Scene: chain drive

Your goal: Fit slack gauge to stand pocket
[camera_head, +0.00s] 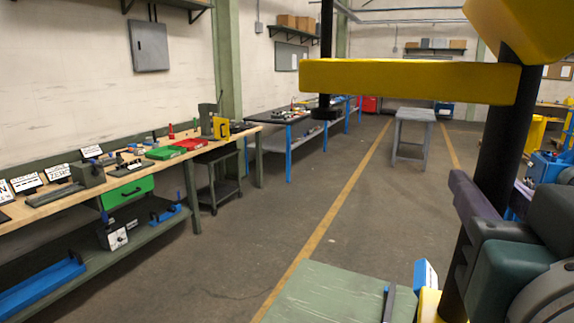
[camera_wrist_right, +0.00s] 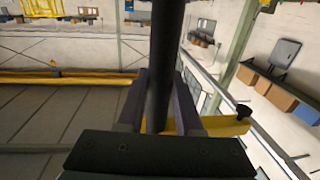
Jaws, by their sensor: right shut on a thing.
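The slack gauge (camera_head: 410,82) appears to be the large thing close in front of the head camera. It has a yellow horizontal bar, a thick black post and a thin black rod with a flat foot at the bar's left end. My right gripper (camera_head: 468,215) is shut around the black post, below the yellow bar. In the right wrist view the black post (camera_wrist_right: 166,70) stands between the two purple-grey fingers of the right gripper (camera_wrist_right: 162,105). The yellow bar passes behind them. I cannot make out the stand pocket. My left gripper is not in view.
A green-topped table (camera_head: 325,298) is at the bottom, with a blue-and-white item (camera_head: 425,275) at its right edge. A long workbench (camera_head: 150,165) with tools and trays runs along the left wall. A grey table (camera_head: 414,115) stands farther back. The middle floor is clear.

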